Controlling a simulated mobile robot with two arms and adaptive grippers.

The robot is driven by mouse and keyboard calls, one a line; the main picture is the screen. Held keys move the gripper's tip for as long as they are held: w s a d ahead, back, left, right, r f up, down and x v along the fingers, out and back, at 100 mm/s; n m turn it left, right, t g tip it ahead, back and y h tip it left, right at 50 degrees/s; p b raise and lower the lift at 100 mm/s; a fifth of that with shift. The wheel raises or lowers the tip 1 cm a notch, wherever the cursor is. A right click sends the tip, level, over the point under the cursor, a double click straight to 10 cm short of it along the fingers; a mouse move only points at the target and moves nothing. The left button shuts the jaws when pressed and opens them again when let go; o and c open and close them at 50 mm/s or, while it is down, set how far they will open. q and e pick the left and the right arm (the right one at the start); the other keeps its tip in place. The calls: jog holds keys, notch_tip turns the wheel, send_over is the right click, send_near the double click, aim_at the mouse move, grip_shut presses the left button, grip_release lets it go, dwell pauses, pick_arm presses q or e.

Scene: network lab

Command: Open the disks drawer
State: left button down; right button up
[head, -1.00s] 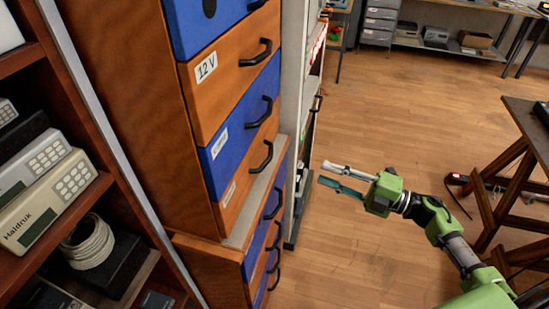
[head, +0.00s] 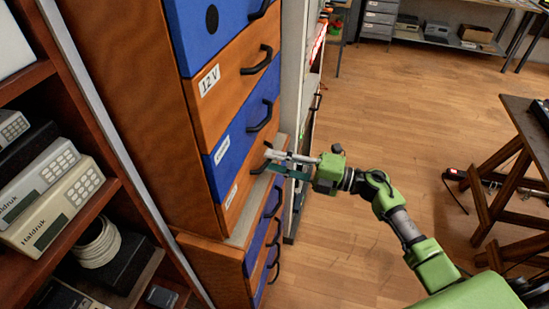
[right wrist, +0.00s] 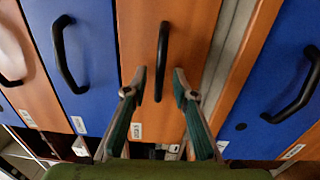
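A tall cabinet has alternating blue and orange drawers with black bar handles. The lowest orange drawer of its upper part (head: 240,207) is shut and carries a small white label (head: 231,196), too small to read. My right gripper (head: 271,160) is at this drawer's handle. In the right wrist view, the handle (right wrist: 162,50) stands upright in the picture, between the two open fingertips (right wrist: 160,82), with a gap on each side. The label (right wrist: 136,131) on that orange front shows below; I cannot read it surely. My left gripper is not in view.
A blue drawer (head: 232,152) and an orange "12 V" drawer (head: 218,112) are above, both shut. Smaller drawers (head: 252,258) sit below a ledge. A shelf with devices (head: 52,205) stands at the left. The wooden floor at the right is open up to a dark table (head: 520,112).

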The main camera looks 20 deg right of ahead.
jog(key=shift+w+a, duration=0.15)
jog(key=shift+a, duration=0.05)
grip_shut()
jog(key=shift+d, duration=0.15)
jog(key=b+v, duration=0.3)
jog(key=v, duration=2.1)
jog(key=shift+r, duration=0.3)
